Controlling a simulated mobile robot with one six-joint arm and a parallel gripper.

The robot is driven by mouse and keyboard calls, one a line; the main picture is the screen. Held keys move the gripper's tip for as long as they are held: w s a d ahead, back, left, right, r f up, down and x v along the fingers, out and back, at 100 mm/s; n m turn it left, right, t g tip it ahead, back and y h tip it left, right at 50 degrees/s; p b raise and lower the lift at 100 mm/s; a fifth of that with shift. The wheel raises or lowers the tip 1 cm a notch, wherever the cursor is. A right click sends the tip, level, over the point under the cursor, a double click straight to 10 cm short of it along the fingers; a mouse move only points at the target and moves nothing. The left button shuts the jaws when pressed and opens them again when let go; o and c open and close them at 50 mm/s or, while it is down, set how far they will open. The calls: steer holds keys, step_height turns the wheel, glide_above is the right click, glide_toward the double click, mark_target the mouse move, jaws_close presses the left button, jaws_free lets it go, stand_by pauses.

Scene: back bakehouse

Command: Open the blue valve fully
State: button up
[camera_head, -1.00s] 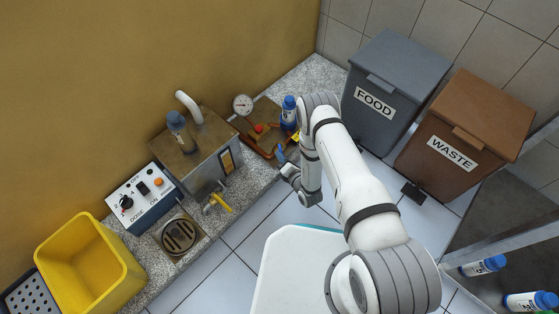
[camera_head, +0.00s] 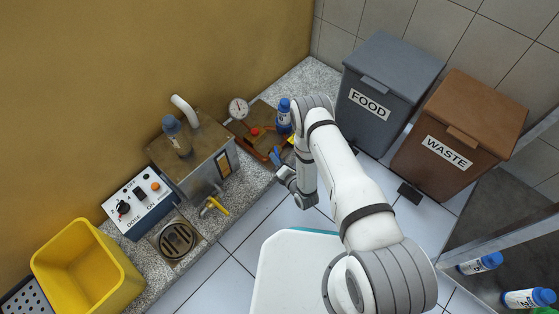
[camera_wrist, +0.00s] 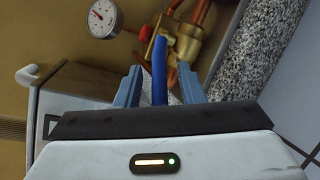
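The blue valve handle (camera_wrist: 160,70) stands up as a narrow bar in the wrist view, in front of brass and copper pipework (camera_wrist: 188,38). My gripper (camera_wrist: 158,78) has its two blue-grey fingers apart, one on each side of the handle. Gaps show between the handle and both fingers. The handle's near end is hidden behind the gripper body. In the head view my gripper (camera_head: 277,158) is at the pipework by the counter's front edge, and I cannot make out the handle there.
A gauge (camera_head: 238,109) and red knob (camera_head: 255,131) are on the pipework. A blue bottle (camera_head: 284,115) stands close behind my gripper. A metal tank (camera_head: 203,165) with a yellow-handled tap (camera_head: 217,205) is left. FOOD (camera_head: 385,90) and WASTE (camera_head: 460,125) bins stand right.

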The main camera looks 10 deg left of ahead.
steer(key=p+v, duration=0.3)
steer(key=v, duration=0.4)
steer(key=shift+s+d, duration=0.25)
steer(key=shift+c, duration=0.4)
